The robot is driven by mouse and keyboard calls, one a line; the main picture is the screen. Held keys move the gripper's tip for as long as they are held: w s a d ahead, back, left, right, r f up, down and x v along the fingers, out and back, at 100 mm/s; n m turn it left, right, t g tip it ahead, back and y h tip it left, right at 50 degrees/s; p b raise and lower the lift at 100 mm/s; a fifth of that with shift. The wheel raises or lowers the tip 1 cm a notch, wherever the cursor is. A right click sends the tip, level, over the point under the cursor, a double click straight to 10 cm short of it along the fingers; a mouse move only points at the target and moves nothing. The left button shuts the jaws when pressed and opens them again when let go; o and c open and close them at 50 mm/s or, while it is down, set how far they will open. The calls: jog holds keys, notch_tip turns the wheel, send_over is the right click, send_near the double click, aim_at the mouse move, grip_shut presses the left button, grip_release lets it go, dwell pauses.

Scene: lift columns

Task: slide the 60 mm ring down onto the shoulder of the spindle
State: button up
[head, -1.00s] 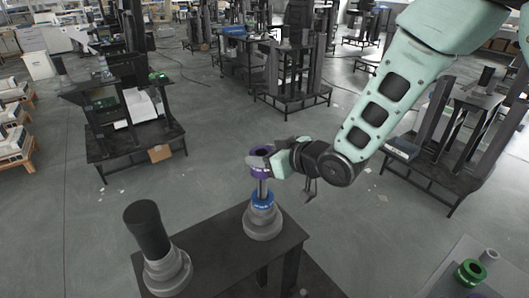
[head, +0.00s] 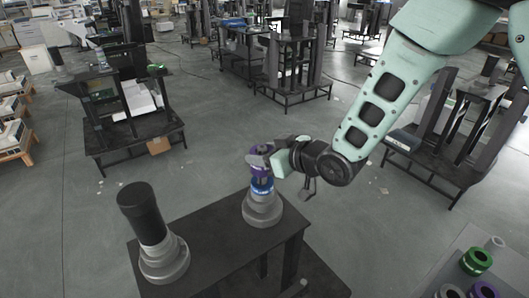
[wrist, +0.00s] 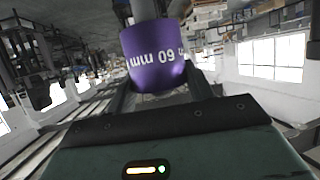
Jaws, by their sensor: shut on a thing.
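The purple ring (head: 258,172), marked 60 mm in the wrist view (wrist: 155,62), is held in my gripper (head: 263,160). My gripper is shut on it. The spindle (head: 262,210) stands upright on the dark table, with a stepped grey base and a blue ring (head: 262,187) low on it. The purple ring is around the spindle's post, just above the blue ring. I cannot tell whether the two rings touch. The shoulder is not clearly seen in the head view.
A second grey stepped base (head: 165,262) with a thick black post (head: 142,212) stands at the table's (head: 215,250) left end. A pale surface at lower right carries a green ring (head: 478,261) and other rings. Bare floor surrounds the table.

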jog(key=shift+f+b, duration=1.45)
jog(key=shift+f, duration=0.25)
jog(key=o, duration=1.3)
jog(key=b+v, duration=1.1)
jog(key=v, duration=0.6)
jog(key=shift+r, duration=0.2)
jog(key=shift+s, duration=0.15)
